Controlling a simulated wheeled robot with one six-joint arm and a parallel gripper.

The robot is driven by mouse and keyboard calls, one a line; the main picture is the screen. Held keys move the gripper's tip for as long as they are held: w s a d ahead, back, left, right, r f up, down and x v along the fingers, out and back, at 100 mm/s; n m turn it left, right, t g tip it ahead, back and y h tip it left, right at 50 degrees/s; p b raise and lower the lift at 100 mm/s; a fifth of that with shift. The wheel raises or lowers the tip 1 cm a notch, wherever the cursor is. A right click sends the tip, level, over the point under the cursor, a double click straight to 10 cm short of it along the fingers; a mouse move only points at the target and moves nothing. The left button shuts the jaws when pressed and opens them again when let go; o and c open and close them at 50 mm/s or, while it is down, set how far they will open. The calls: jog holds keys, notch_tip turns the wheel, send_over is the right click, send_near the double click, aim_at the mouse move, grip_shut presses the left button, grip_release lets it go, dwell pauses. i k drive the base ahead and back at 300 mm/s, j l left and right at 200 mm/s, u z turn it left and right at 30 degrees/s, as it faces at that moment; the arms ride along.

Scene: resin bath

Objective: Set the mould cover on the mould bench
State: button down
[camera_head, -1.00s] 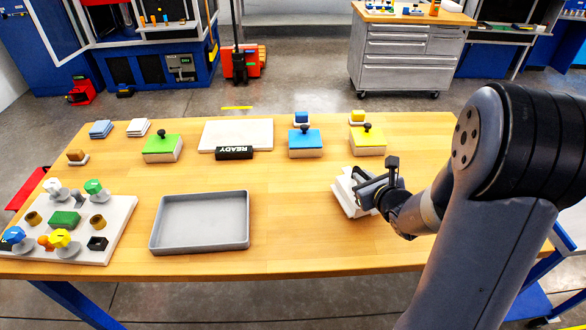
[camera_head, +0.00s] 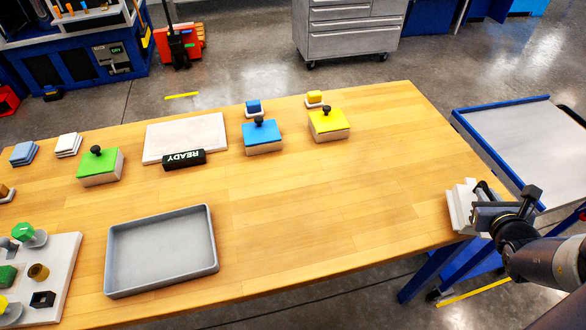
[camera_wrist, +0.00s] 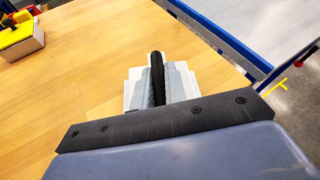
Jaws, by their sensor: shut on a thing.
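My gripper (camera_head: 487,207) is at the right end of the wooden table, shut on a white stepped block, which I take as the mould cover (camera_head: 458,206). In the wrist view, the two grey fingers (camera_wrist: 157,88) close on a black upright handle (camera_wrist: 156,72), with the white cover (camera_wrist: 131,96) showing below and beside them. The cover is at the table's edge; I cannot tell whether it touches the wood. A grey-topped bench with a blue frame (camera_head: 520,135) stands to the right, perhaps the mould bench; it carries no label that I can see.
The wooden table (camera_head: 350,190) is clear around its right half. A grey tray (camera_head: 160,250), a white board (camera_head: 190,135) with a READY block (camera_head: 184,159), and green (camera_head: 100,165), blue (camera_head: 261,136) and yellow (camera_head: 328,124) lidded boxes stand on it. A gap separates table and bench.

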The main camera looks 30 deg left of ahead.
aim_at(284, 225)
jog(key=k+j, duration=0.3)
jog(key=j, duration=0.2)
jog(key=k+j+z, duration=0.15)
jog(key=k+j, duration=0.15)
jog(key=j, duration=0.15)
jog(key=k+j, duration=0.3)
jog(key=j, duration=0.15)
jog(key=j+z, duration=0.05)
